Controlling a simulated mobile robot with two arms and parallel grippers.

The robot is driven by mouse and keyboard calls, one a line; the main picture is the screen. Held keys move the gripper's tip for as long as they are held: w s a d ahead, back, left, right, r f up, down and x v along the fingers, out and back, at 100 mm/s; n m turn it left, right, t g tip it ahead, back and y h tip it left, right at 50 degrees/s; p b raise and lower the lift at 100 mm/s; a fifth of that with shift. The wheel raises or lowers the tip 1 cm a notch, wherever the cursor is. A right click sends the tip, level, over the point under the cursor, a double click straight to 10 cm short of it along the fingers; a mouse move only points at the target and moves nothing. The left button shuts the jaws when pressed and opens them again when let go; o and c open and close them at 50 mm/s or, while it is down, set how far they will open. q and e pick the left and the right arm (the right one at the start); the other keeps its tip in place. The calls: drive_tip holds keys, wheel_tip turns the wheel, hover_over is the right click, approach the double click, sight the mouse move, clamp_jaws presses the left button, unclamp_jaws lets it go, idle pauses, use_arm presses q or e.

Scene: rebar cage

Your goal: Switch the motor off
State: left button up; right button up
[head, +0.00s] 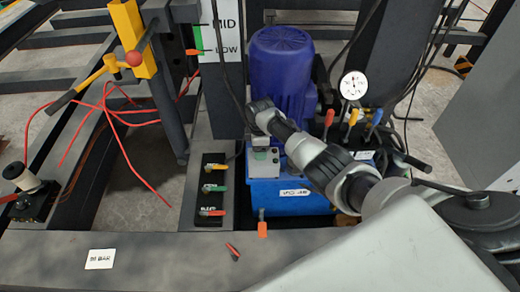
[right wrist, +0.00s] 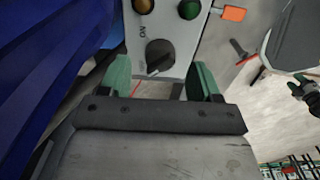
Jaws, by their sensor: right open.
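In the right wrist view the box face (right wrist: 190,40) carries a black rotary knob (right wrist: 160,54), an amber lamp (right wrist: 143,5) and a green lamp (right wrist: 189,9). ON is printed at the knob's upper left; I cannot tell the knob's setting for certain. My right gripper (right wrist: 161,78) is open, its green fingers on either side below the knob, with nothing between them. Its fingertips are not clear in the head view. My left gripper is not in view.
A valve panel (head: 213,190) with yellow, green and red handles stands left of the box. A pressure gauge (head: 353,85) and coloured levers are at the right. An orange tag (head: 262,229) hangs below. A dark beam (head: 170,262) crosses the front. Red hoses (head: 125,120) lie at the left.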

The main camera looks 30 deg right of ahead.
wheel_tip(320, 180, up, 8)
drive_tip(key=p, duration=0.1)
drive_tip(key=shift+r, duration=0.2)
idle(0.3)
